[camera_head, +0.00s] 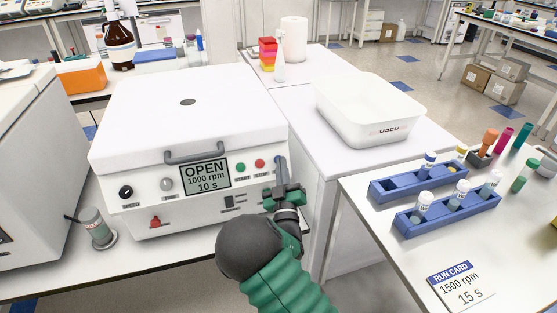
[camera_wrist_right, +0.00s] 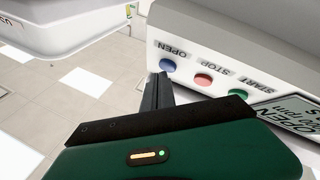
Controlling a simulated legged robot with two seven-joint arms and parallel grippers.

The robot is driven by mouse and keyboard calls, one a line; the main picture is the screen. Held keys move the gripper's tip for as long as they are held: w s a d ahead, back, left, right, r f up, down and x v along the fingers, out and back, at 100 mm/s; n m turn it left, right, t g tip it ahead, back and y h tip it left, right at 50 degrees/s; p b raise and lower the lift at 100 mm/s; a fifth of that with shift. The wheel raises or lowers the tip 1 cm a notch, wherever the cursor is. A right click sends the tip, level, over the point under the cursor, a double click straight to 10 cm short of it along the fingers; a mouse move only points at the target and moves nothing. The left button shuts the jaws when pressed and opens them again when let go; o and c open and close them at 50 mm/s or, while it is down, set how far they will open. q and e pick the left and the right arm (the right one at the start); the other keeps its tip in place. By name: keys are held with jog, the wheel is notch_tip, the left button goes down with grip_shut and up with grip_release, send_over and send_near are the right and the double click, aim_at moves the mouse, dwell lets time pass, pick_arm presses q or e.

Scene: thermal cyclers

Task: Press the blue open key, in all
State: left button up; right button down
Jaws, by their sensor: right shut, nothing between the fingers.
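The white centrifuge (camera_head: 215,117) stands on the bench at centre left. Its lid looks down. Its screen (camera_head: 206,177) reads OPEN, 1000 rpm, 10 s. The blue open key (camera_wrist_right: 167,65) shows in the right wrist view, at the end of the key row under the label OPEN. My right gripper (camera_head: 280,161) is shut and empty at the right end of the front panel, and hides the blue key in the head view. In the wrist view its fingertips (camera_wrist_right: 161,77) are right at the key's lower edge; I cannot tell whether they touch it. My left gripper is out of view.
Green and red keys (camera_head: 260,163) sit left of the gripper. A white tub (camera_head: 368,115) is on the bench behind right. Blue tube racks (camera_head: 447,215) and a run card reading 1500 rpm, 15 s (camera_head: 461,284) lie on the right table.

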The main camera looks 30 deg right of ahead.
jog(key=shift+s+a+r, duration=0.1)
jog(key=shift+s+r, duration=0.1)
jog(key=shift+s, duration=0.15)
jog(key=s, duration=0.1)
jog(key=s+r+p, duration=0.1)
jog(key=s, duration=0.1)
jog(key=s+a+r+p, duration=0.1)
jog(key=shift+s, duration=0.2)
dwell(0.8)
